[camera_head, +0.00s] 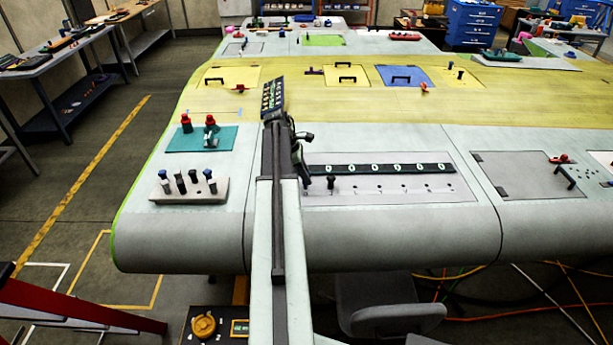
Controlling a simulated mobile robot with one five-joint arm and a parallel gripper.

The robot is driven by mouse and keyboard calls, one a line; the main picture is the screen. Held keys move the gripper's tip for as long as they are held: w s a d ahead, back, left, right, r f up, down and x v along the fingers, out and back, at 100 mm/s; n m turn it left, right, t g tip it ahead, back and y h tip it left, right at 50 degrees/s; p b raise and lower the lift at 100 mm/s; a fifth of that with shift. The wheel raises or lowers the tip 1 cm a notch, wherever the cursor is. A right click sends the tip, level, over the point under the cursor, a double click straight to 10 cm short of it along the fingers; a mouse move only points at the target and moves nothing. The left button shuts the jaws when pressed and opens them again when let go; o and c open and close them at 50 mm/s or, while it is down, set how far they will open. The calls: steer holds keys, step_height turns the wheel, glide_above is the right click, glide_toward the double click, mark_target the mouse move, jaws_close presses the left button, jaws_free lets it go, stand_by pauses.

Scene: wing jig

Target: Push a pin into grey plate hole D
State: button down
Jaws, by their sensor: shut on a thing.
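The grey plate (400,200) lies on the wing's near, pale skin, with a row of small holes along it. A black strip (392,169) with several pale round marks runs behind the holes; I cannot read any letters. One black-headed pin (331,182) stands upright near the plate's left end. My gripper (305,182) is at the plate's left edge, just left of that pin. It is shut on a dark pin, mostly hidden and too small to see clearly. A pale block (166,197) with several upright pins stands on the wing at left.
A teal tray (228,138) with red-topped tools is behind the pin block. A dark grey panel (520,170) with a red tool (560,159) lies at right. The yellow wing band (330,105) carries handled panels. The plate's right part is clear.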

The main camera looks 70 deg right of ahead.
steer(key=shift+f+b, duration=0.85)
steer(key=shift+f, duration=0.2)
steer(key=c, duration=1.1)
jaws_free()
steer(key=shift+r, duration=0.15)
steer(key=p+v, duration=0.7)
steer(key=shift+w+a+r, duration=0.1)
steer(key=shift+w+r, duration=0.05)
steer(key=shift+r, duration=0.15)
